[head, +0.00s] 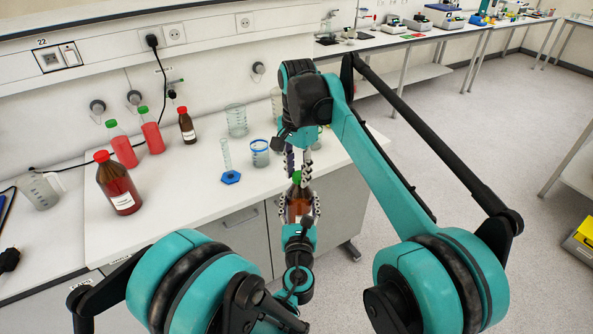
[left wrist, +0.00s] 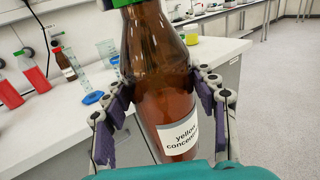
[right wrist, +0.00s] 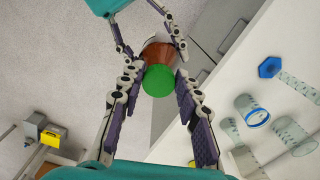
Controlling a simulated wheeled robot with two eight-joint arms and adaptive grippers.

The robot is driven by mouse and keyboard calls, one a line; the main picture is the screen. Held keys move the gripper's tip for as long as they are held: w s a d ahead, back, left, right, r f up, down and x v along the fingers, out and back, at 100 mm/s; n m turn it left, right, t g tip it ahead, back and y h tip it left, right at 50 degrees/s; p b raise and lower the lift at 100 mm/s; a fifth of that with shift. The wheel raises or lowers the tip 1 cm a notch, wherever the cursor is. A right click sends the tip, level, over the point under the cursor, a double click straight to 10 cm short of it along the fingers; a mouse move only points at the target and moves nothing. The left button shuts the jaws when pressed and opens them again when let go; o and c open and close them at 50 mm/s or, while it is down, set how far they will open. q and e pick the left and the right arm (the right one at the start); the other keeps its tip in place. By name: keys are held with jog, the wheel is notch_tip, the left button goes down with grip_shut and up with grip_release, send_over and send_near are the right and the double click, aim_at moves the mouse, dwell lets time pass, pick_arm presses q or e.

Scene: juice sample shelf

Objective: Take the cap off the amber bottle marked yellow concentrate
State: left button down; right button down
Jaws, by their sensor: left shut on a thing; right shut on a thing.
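The amber bottle (head: 298,210) has a green cap (head: 297,177); its label reads "yellow concen…" in the left wrist view (left wrist: 165,75). It is held upright or nearly so, in front of the bench edge, clear of the bench top. My left gripper (head: 300,206) is shut on the bottle's body, with fingers on both sides. My right gripper (head: 298,164) comes from above and is shut on the cap. In the right wrist view its fingers flank the green cap (right wrist: 159,80), which still sits on the bottle's neck.
The white bench (head: 190,210) holds a large amber bottle with a red cap (head: 118,185), a small one (head: 187,126), two red-filled bottles (head: 122,147), beakers (head: 236,120), and a cylinder with a blue base (head: 230,177).

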jog(key=n, duration=0.5)
jog(key=shift+s+d, duration=0.15)
jog(key=shift+d, duration=0.05)
jog(key=n, duration=0.4)
jog(key=shift+d+n, duration=0.2)
jog(key=shift+n, duration=0.2)
jog(key=n, duration=0.5)
jog(key=shift+d, duration=0.15)
jog(key=n, duration=0.4)
jog(key=shift+w+d+n, duration=0.1)
jog(key=shift+w+n, duration=0.2)
jog(key=shift+w, duration=0.05)
jog(key=n, duration=0.4)
jog(key=shift+w+r+n, duration=0.1)
jog(key=shift+w+n, duration=0.15)
jog(key=shift+n, duration=0.15)
jog(key=n, duration=0.5)
jog(key=shift+w, duration=0.2)
jog(key=n, duration=0.4)
jog(key=shift+w+a, duration=0.1)
jog(key=shift+a, duration=0.1)
jog(key=n, duration=0.4)
jog(key=shift+w+a, duration=0.1)
jog(key=shift+a, duration=0.05)
